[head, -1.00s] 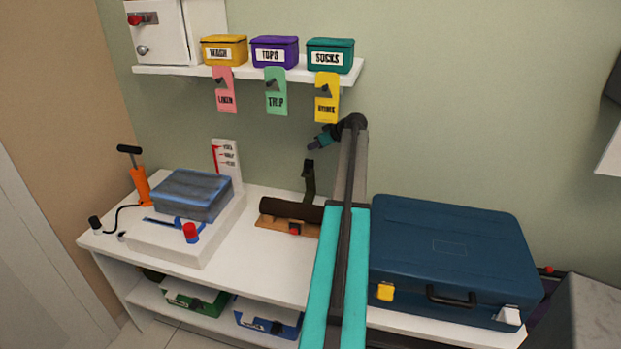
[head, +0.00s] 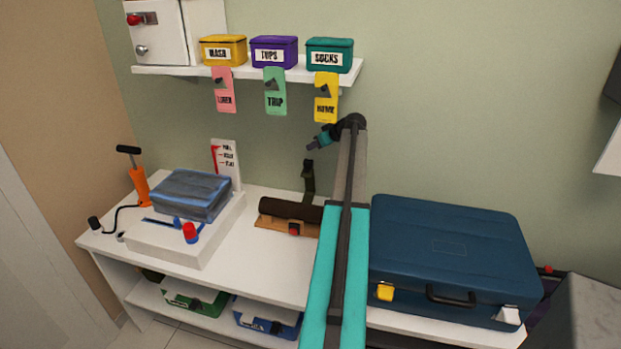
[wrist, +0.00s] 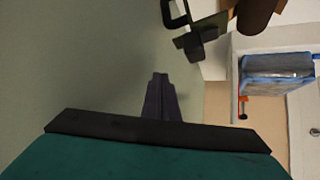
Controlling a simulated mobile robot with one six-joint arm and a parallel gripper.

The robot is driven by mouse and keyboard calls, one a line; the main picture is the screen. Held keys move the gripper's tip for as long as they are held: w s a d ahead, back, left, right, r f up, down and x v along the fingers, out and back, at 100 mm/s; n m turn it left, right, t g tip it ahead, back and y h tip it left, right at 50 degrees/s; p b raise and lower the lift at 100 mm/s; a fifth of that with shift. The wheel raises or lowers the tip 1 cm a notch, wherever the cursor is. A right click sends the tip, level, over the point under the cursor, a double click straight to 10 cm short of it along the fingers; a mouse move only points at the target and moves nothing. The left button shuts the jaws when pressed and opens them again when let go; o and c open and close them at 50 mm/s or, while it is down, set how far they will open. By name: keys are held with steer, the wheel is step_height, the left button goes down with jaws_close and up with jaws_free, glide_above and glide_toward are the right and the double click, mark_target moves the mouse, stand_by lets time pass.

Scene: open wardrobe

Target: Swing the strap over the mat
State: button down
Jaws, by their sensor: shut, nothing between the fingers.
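The dark brown rolled mat (head: 285,209) lies on a tan board on the white bench; my arm hides its right end. The dark green strap (head: 309,181) stands upright behind the mat, its wider black end at the top. My gripper (head: 311,146) is shut and empty, just above the strap's top and apart from it. In the wrist view my gripper's dark fingers (wrist: 160,78) point up the picture. There the strap (wrist: 187,30) shows above them with a bent end, and part of the mat (wrist: 257,14) is at the top.
A blue suitcase (head: 455,255) stands to the right of my arm. A blue packed bag (head: 192,193) sits on a white stand at left, beside an orange pump (head: 139,185). Hanging tags, including a yellow one (head: 326,100), are above my gripper under the shelf (head: 185,71).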

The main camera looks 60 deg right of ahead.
steer(key=shift+f+b, duration=1.75)
steer(key=shift+f, duration=0.5)
steer(key=shift+a, duration=0.15)
steer(key=s+a+b, duration=0.1)
steer(key=s+a, duration=0.1)
steer(key=a, duration=0.5)
steer(key=s+a+b, duration=0.2)
steer(key=a, duration=0.5)
steer(key=shift+s, duration=0.3)
stand_by(1.6)
steer(key=shift+r, duration=0.1)
step_height(320, 180, up, 7)
steer(key=p, duration=0.2)
steer(key=shift+p, duration=0.3)
stand_by(0.7)
stand_by(0.4)
